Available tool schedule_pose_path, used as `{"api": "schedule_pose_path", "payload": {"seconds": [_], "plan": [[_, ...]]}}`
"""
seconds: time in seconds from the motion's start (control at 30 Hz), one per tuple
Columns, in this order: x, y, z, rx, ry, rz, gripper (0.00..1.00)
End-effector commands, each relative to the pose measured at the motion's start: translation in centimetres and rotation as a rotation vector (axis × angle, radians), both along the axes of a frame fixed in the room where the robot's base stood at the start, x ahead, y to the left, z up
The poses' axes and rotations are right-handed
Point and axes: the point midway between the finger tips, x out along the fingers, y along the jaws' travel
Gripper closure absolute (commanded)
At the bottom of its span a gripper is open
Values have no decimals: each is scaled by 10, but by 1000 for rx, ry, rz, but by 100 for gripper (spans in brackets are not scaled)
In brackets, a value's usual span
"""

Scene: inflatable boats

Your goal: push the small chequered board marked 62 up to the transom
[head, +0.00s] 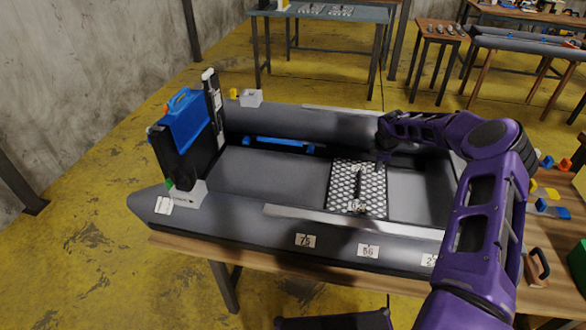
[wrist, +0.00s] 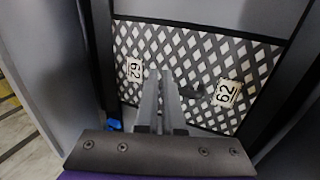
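The small chequered board (head: 343,190), black and white with tags marked 62, lies flat on the grey boat floor, right of the middle in the head view. It fills much of the wrist view (wrist: 205,55), with two 62 tags and a dark handle on it. The dark upright transom (head: 205,151) stands at the boat's left end, with a blue piece on it. Bare floor lies between board and transom. My gripper (head: 382,157) is at the board's far right part in the head view. Its fingers (wrist: 161,76) are close together above the board, holding nothing; contact is unclear.
Grey side tubes (head: 300,120) run along both sides of the board. A blue bar (head: 282,145) lies by the far tube, left of the board. A pale strip (head: 345,221) tops the near tube. The floor (head: 265,172) between is mostly clear.

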Motion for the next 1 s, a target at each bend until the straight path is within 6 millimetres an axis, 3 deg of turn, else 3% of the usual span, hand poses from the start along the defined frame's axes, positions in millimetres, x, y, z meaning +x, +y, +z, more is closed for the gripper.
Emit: {"api": "schedule_pose_path", "payload": {"seconds": [0.9,1.0], "plan": [[0,0,-85,1,1,-3,95],[3,9,-84,-1,-1,1,95]]}}
